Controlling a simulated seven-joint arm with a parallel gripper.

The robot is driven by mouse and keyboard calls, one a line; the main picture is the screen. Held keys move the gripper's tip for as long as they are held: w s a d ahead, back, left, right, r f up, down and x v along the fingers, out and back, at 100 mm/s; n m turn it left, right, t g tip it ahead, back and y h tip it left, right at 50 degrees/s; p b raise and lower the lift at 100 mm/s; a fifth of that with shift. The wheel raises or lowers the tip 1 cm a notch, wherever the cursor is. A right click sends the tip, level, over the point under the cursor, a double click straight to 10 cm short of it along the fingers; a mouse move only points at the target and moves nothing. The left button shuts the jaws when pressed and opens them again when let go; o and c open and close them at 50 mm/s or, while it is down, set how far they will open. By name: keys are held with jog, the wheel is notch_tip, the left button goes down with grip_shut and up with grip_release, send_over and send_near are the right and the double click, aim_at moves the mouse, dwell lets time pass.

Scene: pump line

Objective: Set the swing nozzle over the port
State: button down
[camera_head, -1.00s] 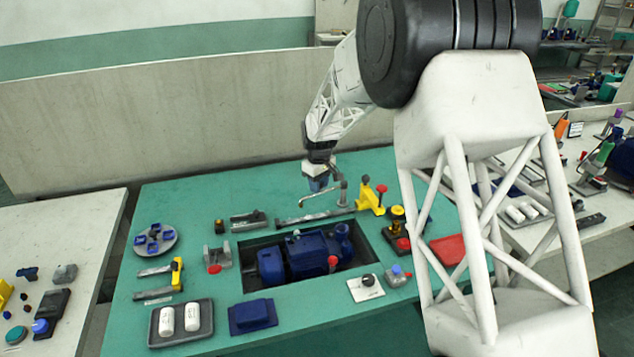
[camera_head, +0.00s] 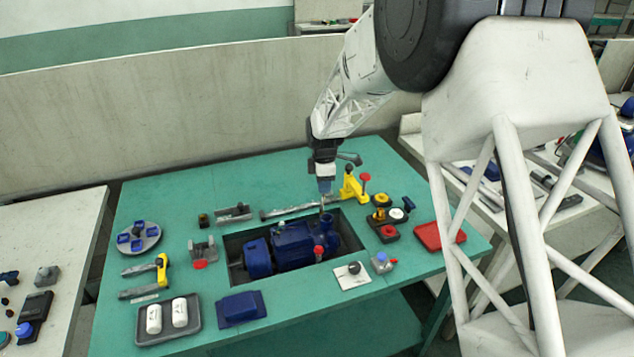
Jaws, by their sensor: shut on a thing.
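The blue pump (camera_head: 292,247) lies in the dark recess of the green bench. Its upright port (camera_head: 328,220) is at the pump's right end. Only a thin grey upright piece of the nozzle (camera_head: 322,204) shows below the fingers; the rest is hidden by my gripper. I cannot tell whether the nozzle's outlet is over the port. A grey bar (camera_head: 349,158) juts right from behind my gripper; I cannot tell what it belongs to.
A yellow bracket with a red knob (camera_head: 352,187) stands close right of my gripper. A red-and-yellow button unit (camera_head: 385,222) and a red tray (camera_head: 440,237) are further right. A grey tray (camera_head: 140,336) with white bottles is front left. The back left bench is clear.

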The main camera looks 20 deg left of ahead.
jog(key=shift+w+d+n, duration=0.15)
jog(key=shift+d+n, duration=0.35)
jog(key=shift+n, duration=0.1)
jog(key=c, duration=0.9)
grip_release()
jog(key=shift+o, duration=0.2)
jog(key=shift+r, duration=0.1)
jog(key=shift+r, duration=3.8)
jog(key=shift+d, duration=0.1)
